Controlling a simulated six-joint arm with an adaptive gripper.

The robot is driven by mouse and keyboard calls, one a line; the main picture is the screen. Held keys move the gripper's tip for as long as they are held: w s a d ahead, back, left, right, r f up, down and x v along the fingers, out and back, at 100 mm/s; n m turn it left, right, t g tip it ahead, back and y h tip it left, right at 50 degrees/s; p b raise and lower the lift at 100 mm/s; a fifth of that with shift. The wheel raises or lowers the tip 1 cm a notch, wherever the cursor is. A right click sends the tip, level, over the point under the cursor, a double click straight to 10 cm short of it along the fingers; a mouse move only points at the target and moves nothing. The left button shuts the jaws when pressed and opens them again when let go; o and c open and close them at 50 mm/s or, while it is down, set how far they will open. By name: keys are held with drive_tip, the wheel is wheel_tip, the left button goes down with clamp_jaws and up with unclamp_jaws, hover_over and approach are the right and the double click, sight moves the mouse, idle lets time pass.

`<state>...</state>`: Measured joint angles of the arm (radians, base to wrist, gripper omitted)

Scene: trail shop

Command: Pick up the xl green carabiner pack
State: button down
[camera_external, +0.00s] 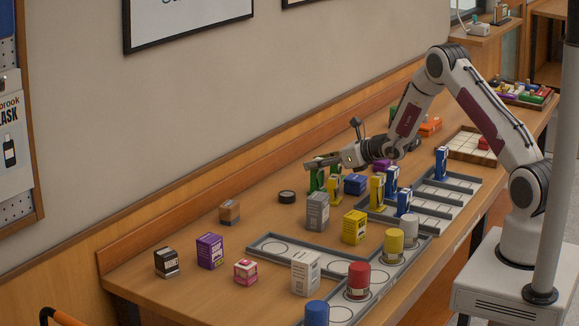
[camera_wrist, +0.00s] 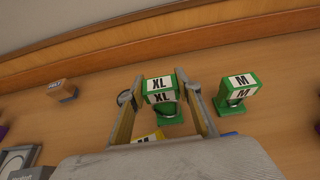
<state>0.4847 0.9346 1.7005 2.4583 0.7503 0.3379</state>
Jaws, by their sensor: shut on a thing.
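The XL green carabiner pack (camera_wrist: 161,97) is between the two fingers of my gripper (camera_wrist: 162,100) in the wrist view, with its XL labels facing the camera. My gripper is shut on it. In the external view the green pack (camera_external: 317,179) shows just below my gripper (camera_external: 322,163), partly covered by it. I cannot tell whether its base is off the table. A similar green pack marked M (camera_wrist: 236,91) stands to the right in the wrist view, apart from my gripper.
A yellow pack (camera_external: 334,190) stands close by my gripper. A black ring-shaped item (camera_external: 287,197) lies to the left. A grey box (camera_external: 317,211) and a blue item (camera_external: 355,184) are near. Grey compartment trays (camera_external: 277,246) line the table's front. The wall runs along the back.

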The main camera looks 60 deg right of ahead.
drive_tip(key=shift+r, duration=0.1)
drive_tip(key=shift+r, duration=4.95)
